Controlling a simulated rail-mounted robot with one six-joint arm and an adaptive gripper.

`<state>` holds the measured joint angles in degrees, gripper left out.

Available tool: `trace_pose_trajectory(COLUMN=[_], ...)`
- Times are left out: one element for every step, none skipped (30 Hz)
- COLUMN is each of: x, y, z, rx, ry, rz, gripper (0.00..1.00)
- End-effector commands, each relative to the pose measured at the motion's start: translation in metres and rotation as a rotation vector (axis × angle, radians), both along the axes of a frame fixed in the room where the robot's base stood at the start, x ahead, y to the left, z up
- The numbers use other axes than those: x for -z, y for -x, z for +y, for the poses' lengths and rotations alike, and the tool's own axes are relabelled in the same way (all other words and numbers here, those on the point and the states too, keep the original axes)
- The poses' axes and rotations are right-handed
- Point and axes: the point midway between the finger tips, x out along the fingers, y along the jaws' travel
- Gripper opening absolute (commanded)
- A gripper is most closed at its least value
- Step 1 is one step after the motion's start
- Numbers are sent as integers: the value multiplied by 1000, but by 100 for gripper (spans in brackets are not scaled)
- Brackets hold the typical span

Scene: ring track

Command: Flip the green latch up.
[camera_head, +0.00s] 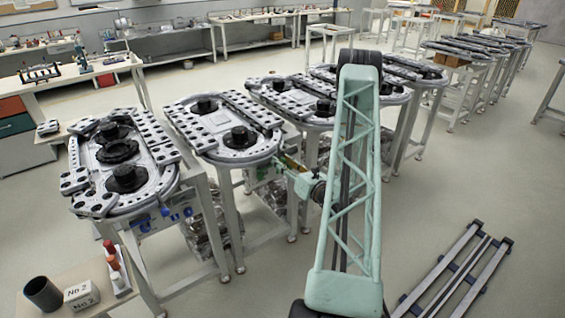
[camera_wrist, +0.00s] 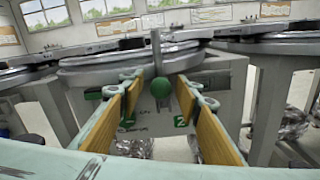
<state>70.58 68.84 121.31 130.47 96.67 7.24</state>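The green latch shows in the wrist view as a round green knob (camera_wrist: 161,88) at the front of a ring-track table. A thin grey bar stands just above it; whether it belongs to the latch I cannot tell. My gripper (camera_wrist: 160,98) is open, with one wood-coloured finger pad on each side of the knob. The knob appears between the fingertips, with gaps on both sides; its exact depth is unclear. In the head view my gripper (camera_head: 282,163) is at the side of the second track table (camera_head: 222,152), and the latch cannot be made out there.
Green labels, one reading 2 (camera_wrist: 180,121), sit on the panel below the knob. Another track table (camera_head: 118,165) stands left, and more stand behind my arm. Grey rails (camera_head: 455,270) lie on the floor at right. Open floor lies in front of the tables.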

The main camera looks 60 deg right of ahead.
Motion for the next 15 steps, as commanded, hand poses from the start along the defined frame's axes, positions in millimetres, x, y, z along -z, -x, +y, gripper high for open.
trace_pose_trajectory(x=[0,0,0,0,1,1,1,1,0,0,0,0,0,0,0], y=[1,2,4,5,7,9,11,13,17,20,23,27,30,33,37], z=[0,1,1,2,3,3,4,5,6,7,8,9,11,12,14], rx=[1,1,1,1,0,0,0,1,1,2,2,2,2,1,2], ry=[0,0,0,0,0,0,0,-1,-1,-1,-1,-2,-2,-1,-1], rz=[0,0,1,1,1,1,1,1,0,0,0,0,0,0,0], gripper=[31,31,31,31,31,31,31,31,31,31,31,31,31,31,31])
